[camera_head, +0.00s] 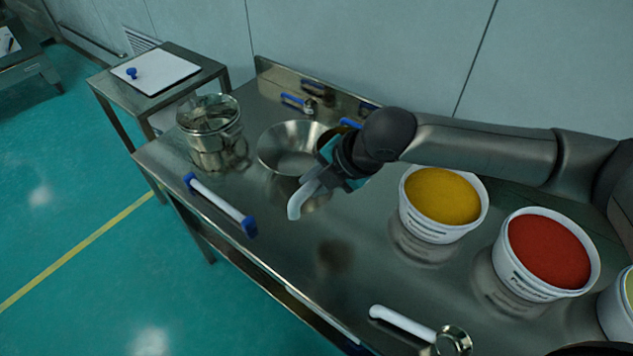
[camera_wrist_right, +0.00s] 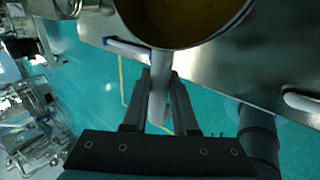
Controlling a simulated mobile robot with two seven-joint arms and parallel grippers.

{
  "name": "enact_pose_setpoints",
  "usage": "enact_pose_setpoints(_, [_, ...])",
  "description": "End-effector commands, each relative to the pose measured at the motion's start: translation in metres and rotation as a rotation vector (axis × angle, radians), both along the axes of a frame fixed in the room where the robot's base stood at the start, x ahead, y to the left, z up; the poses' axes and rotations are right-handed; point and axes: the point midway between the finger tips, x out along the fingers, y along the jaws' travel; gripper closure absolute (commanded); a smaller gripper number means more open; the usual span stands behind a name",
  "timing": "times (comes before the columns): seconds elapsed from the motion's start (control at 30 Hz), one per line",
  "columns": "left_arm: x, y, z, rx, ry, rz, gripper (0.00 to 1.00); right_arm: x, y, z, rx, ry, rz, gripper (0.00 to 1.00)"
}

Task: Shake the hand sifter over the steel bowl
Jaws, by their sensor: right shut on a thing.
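My right gripper (camera_head: 322,178) is shut on the white handle (camera_head: 296,203) of the hand sifter. In the right wrist view the handle stands between the two fingers (camera_wrist_right: 158,84), and the sifter's round pan (camera_wrist_right: 186,40) shows a brownish-yellow content at the top edge. In the head view my wrist hides most of the sifter's pan. The wide steel bowl (camera_head: 273,152) stands on the steel table just behind and left of my right gripper. The bowl's right side is partly hidden by the gripper. My left gripper is not in view.
A steel sieve vessel (camera_head: 211,125) stands left of the bowl. A white bar with blue ends (camera_head: 220,203) lies along the table's front edge. White tubs of yellow (camera_head: 441,197) and red powder (camera_head: 548,252) stand right. A white-handled scoop (camera_head: 405,322) lies in front.

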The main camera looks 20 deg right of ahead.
Motion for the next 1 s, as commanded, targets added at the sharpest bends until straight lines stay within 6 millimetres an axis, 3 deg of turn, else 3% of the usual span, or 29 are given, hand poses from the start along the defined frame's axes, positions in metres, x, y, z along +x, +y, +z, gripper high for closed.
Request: enact_pose_setpoints(1.0, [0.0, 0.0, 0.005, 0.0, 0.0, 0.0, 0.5, 0.023, 0.006, 0.001, 0.001, -0.003, 0.001, 1.0])
